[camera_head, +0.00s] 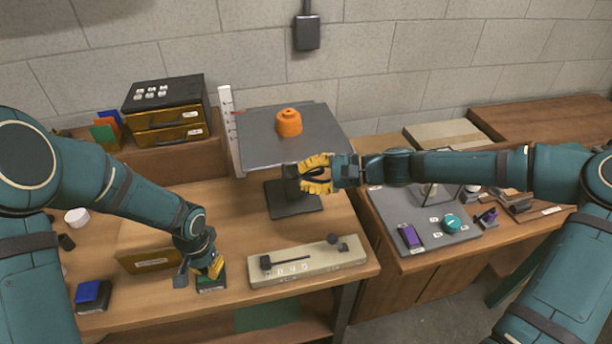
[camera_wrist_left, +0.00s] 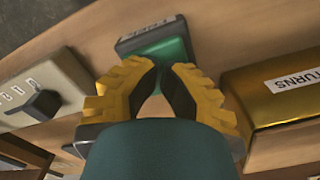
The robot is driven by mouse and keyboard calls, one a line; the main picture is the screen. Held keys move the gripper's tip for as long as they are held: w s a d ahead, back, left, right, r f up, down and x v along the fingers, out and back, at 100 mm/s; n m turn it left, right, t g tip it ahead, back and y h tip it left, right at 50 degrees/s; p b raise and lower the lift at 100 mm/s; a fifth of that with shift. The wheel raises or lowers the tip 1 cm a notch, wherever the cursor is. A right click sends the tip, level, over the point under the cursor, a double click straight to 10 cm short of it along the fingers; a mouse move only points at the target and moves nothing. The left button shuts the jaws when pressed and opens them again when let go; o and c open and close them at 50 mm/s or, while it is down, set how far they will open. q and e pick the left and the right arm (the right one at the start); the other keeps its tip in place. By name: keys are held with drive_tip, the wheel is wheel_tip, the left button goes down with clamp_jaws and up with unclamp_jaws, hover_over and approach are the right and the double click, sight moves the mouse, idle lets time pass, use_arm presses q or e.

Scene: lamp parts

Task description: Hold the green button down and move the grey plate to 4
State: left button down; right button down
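The grey plate (camera_head: 262,146) sits on a dark stand (camera_head: 293,206) at the back of the bench, with an orange weight-like piece (camera_head: 289,123) on it. A white upright scale (camera_head: 229,120) with a red mark stands at its left; its numbers are too small to read. The green button (camera_head: 211,286) is on the bench front; it also shows in the left wrist view (camera_wrist_left: 172,50). My left gripper (camera_head: 216,268) points down at it, fingertips together; contact is unclear. My right gripper (camera_head: 306,173) is at the plate's front edge beside the stand, fingers apart; any grip is hidden.
A pale block with dark knobs (camera_head: 305,266) lies right of the button. A gold returns box (camera_head: 150,258) is at its left, and a blue block (camera_head: 92,294) lies farther left. A grey board (camera_head: 425,222) with small parts is on the right bench.

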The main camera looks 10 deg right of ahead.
use_arm(q)
drive_tip(key=shift+s+f, duration=0.1)
drive_tip(key=shift+f, duration=0.05)
use_arm(e)
drive_tip(key=c, duration=1)
unclamp_jaws()
drive_tip(key=shift+w, duration=0.1)
drive_tip(key=v, duration=1.2)
drive_tip(key=shift+f, duration=0.1)
use_arm(q)
drive_tip(key=shift+r+p, duration=0.6)
drive_tip(key=shift+r, duration=0.25)
drive_tip(key=shift+r+p, duration=1.8)
drive_tip(key=shift+r, duration=1)
use_arm(e)
wheel_tip(320, 180, up, 5)
drive_tip(key=shift+f, duration=0.15)
